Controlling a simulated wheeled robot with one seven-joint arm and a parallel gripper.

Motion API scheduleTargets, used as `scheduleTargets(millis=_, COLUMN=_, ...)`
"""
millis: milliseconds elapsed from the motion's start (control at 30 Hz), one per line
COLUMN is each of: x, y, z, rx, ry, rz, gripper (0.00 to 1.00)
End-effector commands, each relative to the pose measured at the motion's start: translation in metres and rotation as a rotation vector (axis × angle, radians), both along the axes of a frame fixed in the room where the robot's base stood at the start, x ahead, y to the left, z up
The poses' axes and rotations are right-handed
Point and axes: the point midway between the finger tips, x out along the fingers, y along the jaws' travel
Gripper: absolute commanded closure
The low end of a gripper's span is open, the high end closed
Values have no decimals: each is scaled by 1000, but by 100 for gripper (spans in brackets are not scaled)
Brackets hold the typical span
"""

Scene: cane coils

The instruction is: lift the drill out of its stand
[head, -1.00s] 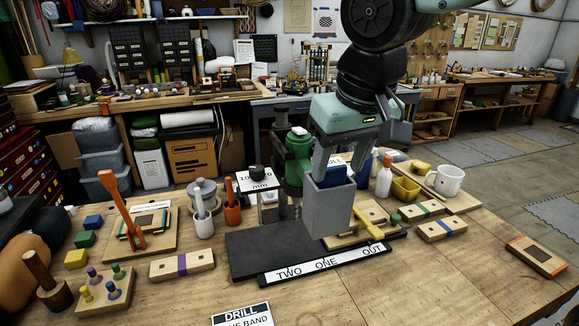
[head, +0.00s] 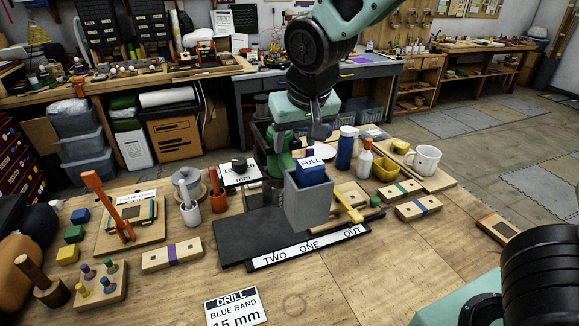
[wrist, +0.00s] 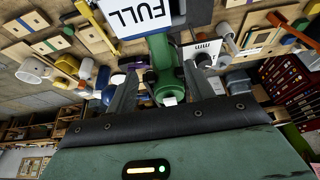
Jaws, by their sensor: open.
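The green drill (head: 282,160) stands upright behind a grey box-shaped holder (head: 309,205), which hides part of it. Its stand is mostly hidden, so I cannot make out how the drill sits in it. My gripper (head: 296,137) is open, above and behind the holder, with its fingers by the drill's upper part. In the wrist view my gripper (wrist: 160,78) has a finger on either side of the green drill body (wrist: 164,68), with gaps visible.
A dark base board (head: 238,237) carries a "TWO ONE OUT" strip (head: 310,248). Cups and a 10 mm sign are left. The front table is mostly clear around a drill card (head: 236,306).

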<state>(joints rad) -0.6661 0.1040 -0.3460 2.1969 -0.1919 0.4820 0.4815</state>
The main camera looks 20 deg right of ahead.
Motion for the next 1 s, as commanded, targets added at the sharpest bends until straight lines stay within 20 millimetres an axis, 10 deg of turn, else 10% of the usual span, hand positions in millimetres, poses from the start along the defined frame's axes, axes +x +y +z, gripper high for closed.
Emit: scheduleTargets(millis=1000, x=23, y=1, z=-62, rx=0, ry=-1, rz=-1, gripper=47)
